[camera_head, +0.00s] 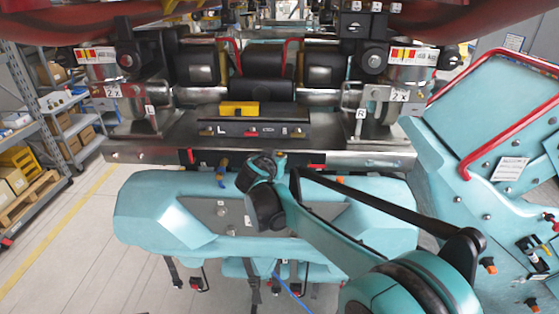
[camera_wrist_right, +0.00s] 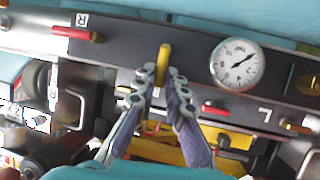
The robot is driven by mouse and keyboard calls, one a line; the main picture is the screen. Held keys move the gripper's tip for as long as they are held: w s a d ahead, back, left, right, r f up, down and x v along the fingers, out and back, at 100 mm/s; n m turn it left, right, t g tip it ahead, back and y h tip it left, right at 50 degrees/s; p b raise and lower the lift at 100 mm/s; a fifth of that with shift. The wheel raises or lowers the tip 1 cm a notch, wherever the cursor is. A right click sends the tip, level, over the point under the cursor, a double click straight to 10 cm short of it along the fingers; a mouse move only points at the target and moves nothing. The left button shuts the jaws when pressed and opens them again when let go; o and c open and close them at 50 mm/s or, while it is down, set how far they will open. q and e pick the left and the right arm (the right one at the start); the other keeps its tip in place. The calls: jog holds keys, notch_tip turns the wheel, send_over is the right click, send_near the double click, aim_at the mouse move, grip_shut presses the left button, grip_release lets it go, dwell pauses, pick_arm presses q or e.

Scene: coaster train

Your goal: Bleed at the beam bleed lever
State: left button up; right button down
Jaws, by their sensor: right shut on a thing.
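A short yellow lever (camera_wrist_right: 163,56) stands on the dark panel strip of the beam in the right wrist view. My right gripper (camera_wrist_right: 160,74) has its two fingers closed on it, one on each side. In the head view my right gripper (camera_head: 264,168) is at the front of the steel beam (camera_head: 350,150), and the lever is hidden behind my wrist. A round white gauge (camera_wrist_right: 237,64) sits beside the lever, its black needle pointing up and right. My left gripper is not in view.
Red handles (camera_wrist_right: 78,34) and (camera_wrist_right: 215,108) lie on either side. A yellow block (camera_head: 240,108) sits on the panel above the beam. A teal seat-like cover (camera_head: 160,205) lies below, and a teal shell with red rails (camera_head: 500,110) stands right. Shelves (camera_head: 40,100) stand at left.

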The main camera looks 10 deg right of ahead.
jog(key=shift+f, duration=0.1)
dwell(0.3)
jog(key=c, duration=1.6)
grip_release()
jog(key=shift+a, duration=0.1)
jog(key=v, duration=1.2)
